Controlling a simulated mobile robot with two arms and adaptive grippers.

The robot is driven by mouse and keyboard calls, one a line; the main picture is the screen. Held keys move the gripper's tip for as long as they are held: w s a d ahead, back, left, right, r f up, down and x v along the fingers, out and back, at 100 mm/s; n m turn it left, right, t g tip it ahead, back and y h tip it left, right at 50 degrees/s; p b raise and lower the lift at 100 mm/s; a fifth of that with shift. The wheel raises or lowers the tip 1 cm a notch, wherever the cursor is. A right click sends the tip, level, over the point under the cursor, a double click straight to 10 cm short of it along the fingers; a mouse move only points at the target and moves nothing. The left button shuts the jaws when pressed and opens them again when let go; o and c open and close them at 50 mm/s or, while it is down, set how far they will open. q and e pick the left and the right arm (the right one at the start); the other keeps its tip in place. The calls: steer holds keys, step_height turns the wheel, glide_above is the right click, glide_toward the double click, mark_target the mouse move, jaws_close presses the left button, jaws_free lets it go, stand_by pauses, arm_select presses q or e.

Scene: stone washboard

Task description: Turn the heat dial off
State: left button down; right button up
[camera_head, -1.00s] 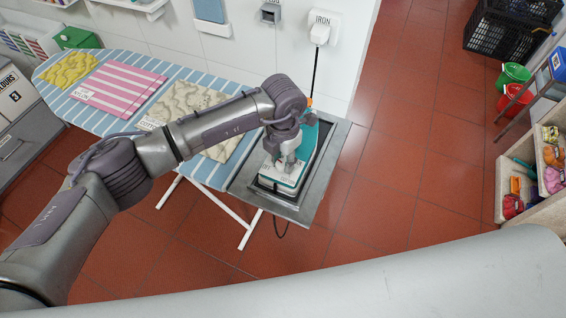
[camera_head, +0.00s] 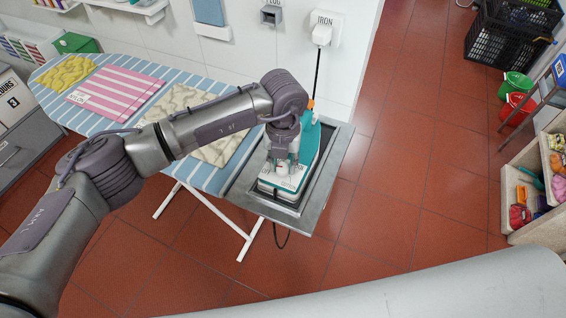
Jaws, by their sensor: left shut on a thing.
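A teal and white iron (camera_head: 309,150) rests on the grey metal stand (camera_head: 333,180) at the right end of the ironing board. A small pale knob, which looks like the heat dial (camera_head: 283,168), sits on this plate. My left gripper (camera_head: 282,162) comes from above, points down over the plate and is shut on the dial. Its fingers hide part of the dial, so its setting cannot be told. My right gripper is not in view.
The striped ironing board (camera_head: 212,180) holds folded yellow, pink-striped and cream cloths left of the stand. A black cord runs from the iron up to a wall box marked IRON (camera_head: 322,32).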

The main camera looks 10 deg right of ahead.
mark_target(283, 166)
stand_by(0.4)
arm_select(q)
steer(key=c, duration=0.8)
jaws_free()
step_height(283, 166, up, 12)
